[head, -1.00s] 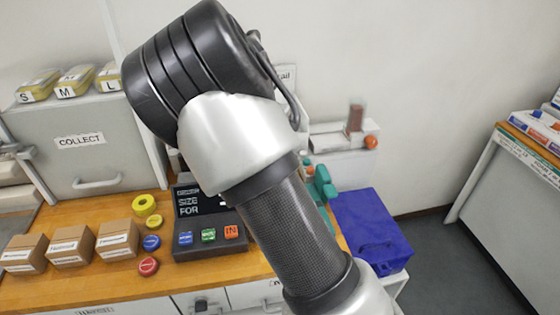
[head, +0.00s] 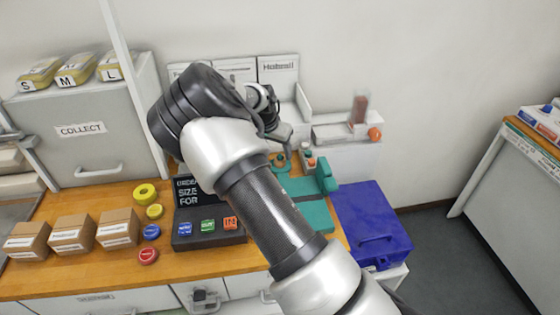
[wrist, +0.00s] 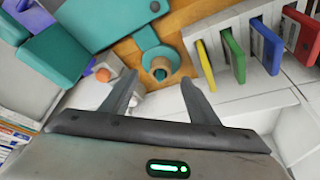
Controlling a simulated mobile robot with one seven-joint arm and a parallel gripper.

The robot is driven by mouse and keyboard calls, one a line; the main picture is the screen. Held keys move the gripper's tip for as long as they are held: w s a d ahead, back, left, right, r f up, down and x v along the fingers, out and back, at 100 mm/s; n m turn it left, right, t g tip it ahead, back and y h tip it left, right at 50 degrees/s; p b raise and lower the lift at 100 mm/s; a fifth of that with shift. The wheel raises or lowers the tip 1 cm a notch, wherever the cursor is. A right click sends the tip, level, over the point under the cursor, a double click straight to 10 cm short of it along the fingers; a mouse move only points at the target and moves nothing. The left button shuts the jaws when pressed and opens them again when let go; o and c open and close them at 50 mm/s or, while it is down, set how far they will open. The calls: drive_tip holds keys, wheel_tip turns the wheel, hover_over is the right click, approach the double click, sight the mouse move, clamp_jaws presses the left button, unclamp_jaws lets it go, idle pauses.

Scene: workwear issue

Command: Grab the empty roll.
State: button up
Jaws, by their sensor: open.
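What looks like the empty roll (wrist: 161,70) is a short brown cardboard ring on a round teal holder (wrist: 153,48) in the wrist view. In the head view the roll (head: 280,160) is small and sits at the back of the wooden counter, close below my gripper (head: 283,140). In the wrist view my gripper (wrist: 160,88) is open, with one finger on each side and the roll ahead between the fingertips. The jaws hold nothing. I cannot tell how far the fingertips are from the roll.
A teal machine (head: 312,190) stands right beside the holder. Coloured upright panels (wrist: 233,52) stand close on the right in the wrist view. An orange-topped bottle (wrist: 103,75) is near the left finger. A blue case (head: 370,225) lies to the right.

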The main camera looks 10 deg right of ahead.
sight(279, 157)
drive_tip(key=shift+p+x, duration=0.45)
drive_tip(key=shift+x, duration=2.2)
drive_tip(key=c, duration=1.1)
